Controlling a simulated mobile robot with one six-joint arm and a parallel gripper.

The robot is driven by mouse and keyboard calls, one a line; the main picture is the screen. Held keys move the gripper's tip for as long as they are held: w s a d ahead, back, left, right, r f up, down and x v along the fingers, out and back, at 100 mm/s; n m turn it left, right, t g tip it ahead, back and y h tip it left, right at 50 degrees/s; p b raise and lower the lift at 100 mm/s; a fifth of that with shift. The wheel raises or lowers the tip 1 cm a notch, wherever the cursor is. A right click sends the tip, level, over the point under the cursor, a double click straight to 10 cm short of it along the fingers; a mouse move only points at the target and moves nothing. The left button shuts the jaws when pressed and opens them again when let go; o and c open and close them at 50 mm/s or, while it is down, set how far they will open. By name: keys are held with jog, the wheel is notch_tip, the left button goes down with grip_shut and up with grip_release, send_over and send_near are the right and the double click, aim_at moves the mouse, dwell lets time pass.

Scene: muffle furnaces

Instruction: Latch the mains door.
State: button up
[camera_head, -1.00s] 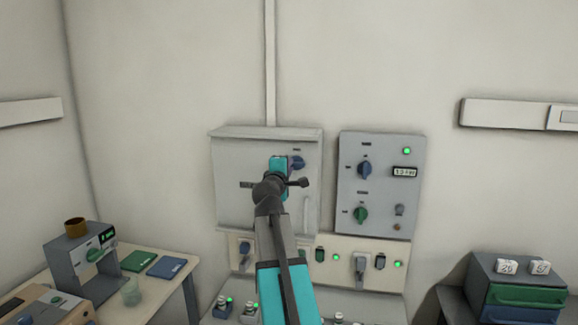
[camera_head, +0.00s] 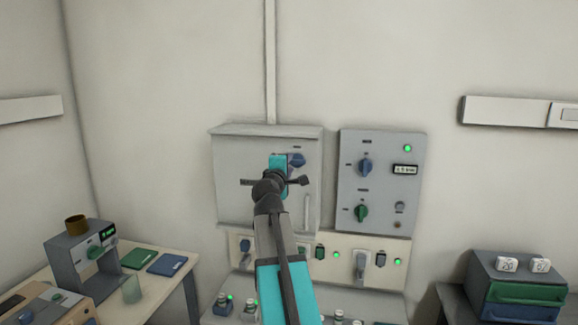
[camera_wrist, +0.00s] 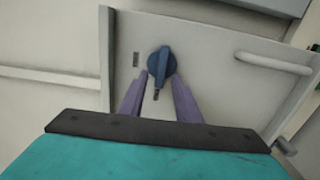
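The mains door appears as a grey cabinet front (camera_head: 230,180) in the head view, left of the control panel; its face also fills much of the wrist view (camera_wrist: 215,70). It looks flush with the cabinet. It carries a round blue latch knob (camera_head: 298,160) with a raised grip bar, which shows upright in the wrist view (camera_wrist: 161,65). A pale bar handle (camera_wrist: 272,62) is to its right there. My gripper (camera_wrist: 161,76) has its purple fingers apart, with tips at either side of the knob's lower part. I cannot tell whether they touch it.
A grey panel (camera_head: 380,140) with blue and green knobs, a display and a green lamp is right of the cabinet. Switches (camera_head: 362,265) and lamps line the lower board. A table (camera_head: 165,290) with instruments stands left; a drawer unit (camera_head: 515,265) stands right.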

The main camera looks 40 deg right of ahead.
jog(key=b+v, duration=0.3)
jog(key=v, duration=1)
jog(key=shift+a, duration=0.1)
dwell(0.6)
